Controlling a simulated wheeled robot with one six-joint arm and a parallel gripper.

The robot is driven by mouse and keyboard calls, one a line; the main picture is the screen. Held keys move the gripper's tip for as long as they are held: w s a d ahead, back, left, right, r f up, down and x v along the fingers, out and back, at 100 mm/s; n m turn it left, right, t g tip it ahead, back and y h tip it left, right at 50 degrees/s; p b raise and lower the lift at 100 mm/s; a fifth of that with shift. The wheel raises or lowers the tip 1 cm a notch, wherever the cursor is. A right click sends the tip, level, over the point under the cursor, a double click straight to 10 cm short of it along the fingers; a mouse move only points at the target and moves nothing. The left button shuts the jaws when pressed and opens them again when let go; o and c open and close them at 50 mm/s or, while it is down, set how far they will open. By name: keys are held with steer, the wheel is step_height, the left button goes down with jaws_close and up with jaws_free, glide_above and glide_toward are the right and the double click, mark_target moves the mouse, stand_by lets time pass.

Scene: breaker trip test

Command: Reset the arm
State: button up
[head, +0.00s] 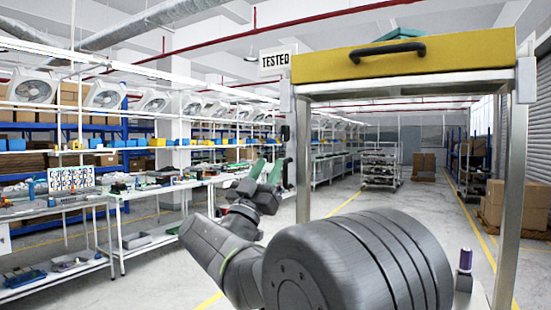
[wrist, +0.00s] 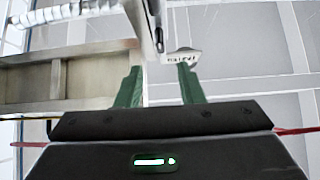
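My dark grey arm fills the lower middle of the head view and is bent, with a large rounded joint close to the camera. The TESTED sign (head: 275,61) stands above the gripper at the frame's top left; it shows small and inverted beyond the fingertips in the wrist view (wrist: 181,57).
A yellow panel (head: 440,60) with a black handle (head: 387,50) tops a metal frame, whose right post (head: 508,190) stands close by. Workbenches and shelves with fans line the left. Open floor lies beyond the frame.

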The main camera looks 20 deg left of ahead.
mark_target(283, 137)
steer(key=shift+v, duration=0.9)
steer(key=shift+w+r, duration=0.1)
steer(key=p+x, duration=0.3)
steer(key=x, duration=1.1)
steer(key=shift+r, duration=0.1)
steer(key=shift+n+y, duration=0.9)
steer(key=shift+n, duration=0.1)
steer(key=shift+s+n+y+p, duration=0.25)
steer(key=shift+n+y+p, duration=0.05)
steer(key=shift+n+y, duration=0.85)
steer(key=shift+w+f+y, duration=0.1)
steer(key=shift+f+y, duration=0.15)
steer(key=shift+m+h, duration=0.25)
steer(key=shift+h, duration=0.15)
